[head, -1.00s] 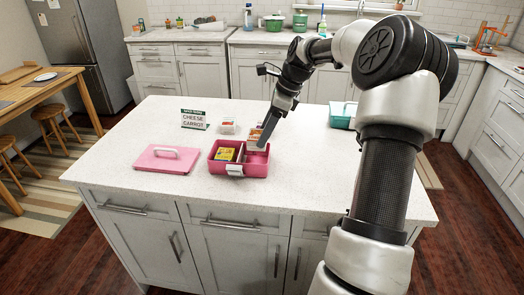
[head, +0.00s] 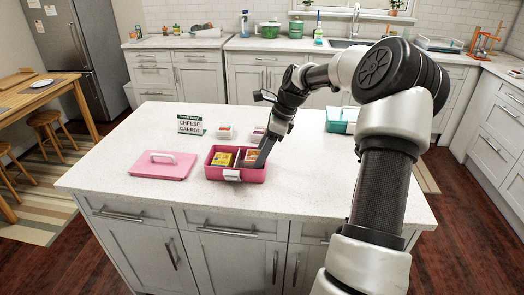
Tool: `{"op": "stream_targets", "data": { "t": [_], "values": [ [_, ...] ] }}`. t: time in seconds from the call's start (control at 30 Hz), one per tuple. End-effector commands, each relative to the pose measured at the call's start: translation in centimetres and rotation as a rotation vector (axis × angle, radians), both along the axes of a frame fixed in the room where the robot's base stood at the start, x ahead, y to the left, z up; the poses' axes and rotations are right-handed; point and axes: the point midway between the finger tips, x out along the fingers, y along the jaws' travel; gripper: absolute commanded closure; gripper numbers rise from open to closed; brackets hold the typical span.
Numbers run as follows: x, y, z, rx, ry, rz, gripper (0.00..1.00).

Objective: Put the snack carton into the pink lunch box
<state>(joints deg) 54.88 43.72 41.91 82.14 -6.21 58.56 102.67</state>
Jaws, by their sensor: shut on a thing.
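The pink lunch box (head: 237,176) stands open on the island with a divider across its middle. A yellow pack (head: 222,159) lies in its left compartment. My gripper (head: 259,159) points down into the right compartment, shut on the snack carton (head: 248,156). The carton is small, with pale and orange-red colours. It is at the right compartment, low within the walls; whether it touches the floor cannot be told. My gripper's fingers hide its right side.
The pink lid (head: 161,166) lies left of the box. A sign (head: 189,126) reading cheese and carrot and a small white tub (head: 225,131) stand behind. A teal box (head: 340,120) is at the back right. The counter's front is clear.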

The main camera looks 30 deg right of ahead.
Motion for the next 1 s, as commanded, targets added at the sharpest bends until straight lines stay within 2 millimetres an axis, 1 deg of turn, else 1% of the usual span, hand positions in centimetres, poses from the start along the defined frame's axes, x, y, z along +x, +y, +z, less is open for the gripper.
{"op": "stream_targets", "data": {
  "t": [0.2, 0.23, 0.27, 0.53, 0.63, 0.77, 1.0],
  "values": [
    [0.0, 0.0, -0.3, -0.001, -0.001, 0.001, 0.67],
    [0.0, 0.0, -0.3, -0.001, -0.001, 0.001, 0.39],
    [0.0, 0.0, -0.3, -0.001, -0.001, 0.001, 0.37],
    [0.0, 0.0, -0.3, -0.001, -0.001, 0.001, 0.37],
    [0.0, -0.1, 0.3, 0.0, -0.002, -0.001, 0.37],
    [-0.2, -0.6, 2.2, -0.004, -0.002, -0.003, 0.37],
    [-1.3, -2.3, 7.3, -0.005, -0.004, -0.002, 0.37]
  ]
}}
